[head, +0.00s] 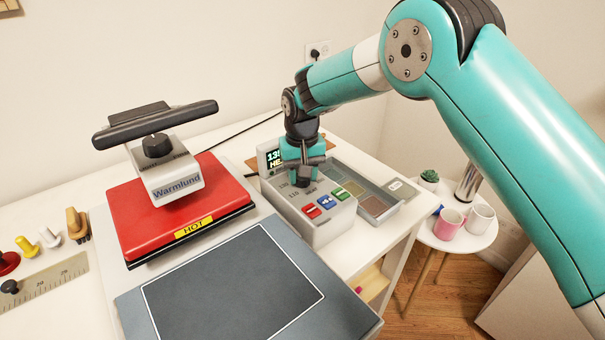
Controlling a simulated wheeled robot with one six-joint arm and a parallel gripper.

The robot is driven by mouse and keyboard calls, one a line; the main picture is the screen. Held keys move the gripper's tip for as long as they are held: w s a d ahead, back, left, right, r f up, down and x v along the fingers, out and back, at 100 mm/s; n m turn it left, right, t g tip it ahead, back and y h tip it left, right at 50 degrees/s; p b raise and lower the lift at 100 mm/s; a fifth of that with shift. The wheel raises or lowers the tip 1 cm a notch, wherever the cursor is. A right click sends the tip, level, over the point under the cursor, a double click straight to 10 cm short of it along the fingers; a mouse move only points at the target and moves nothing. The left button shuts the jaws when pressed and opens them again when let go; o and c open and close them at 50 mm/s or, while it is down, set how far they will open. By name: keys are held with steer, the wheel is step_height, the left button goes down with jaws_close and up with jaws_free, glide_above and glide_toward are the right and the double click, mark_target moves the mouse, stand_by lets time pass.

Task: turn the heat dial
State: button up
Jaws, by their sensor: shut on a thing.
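The control box (322,232) is a grey-white unit with a sloped top beside the heat press. Its small screen (272,158) shows green digits and is partly hidden by my gripper. My gripper (303,172) points down over the top of the box and is shut on the dark heat dial (302,182). The fingers hide most of the dial, so its pointer cannot be read. Red, blue and green buttons (326,201) sit in front of the dial on the same panel.
The heat press has a red upper plate (130,222) marked HOT and a dark lower platen (235,290). A grey compartment tray (405,200) lies right of the box. A side table (450,240) holds two mugs and a plant.

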steer(key=shift+w+r+m, duration=0.1)
steer(key=shift+r+m, duration=0.05)
steer(key=shift+m, duration=0.45)
steer(key=o, duration=0.9)
step_height(320, 180, up, 17)
steer(key=b, duration=0.2)
steer(key=shift+r+b, duration=0.15)
steer(key=shift+b, duration=0.15)
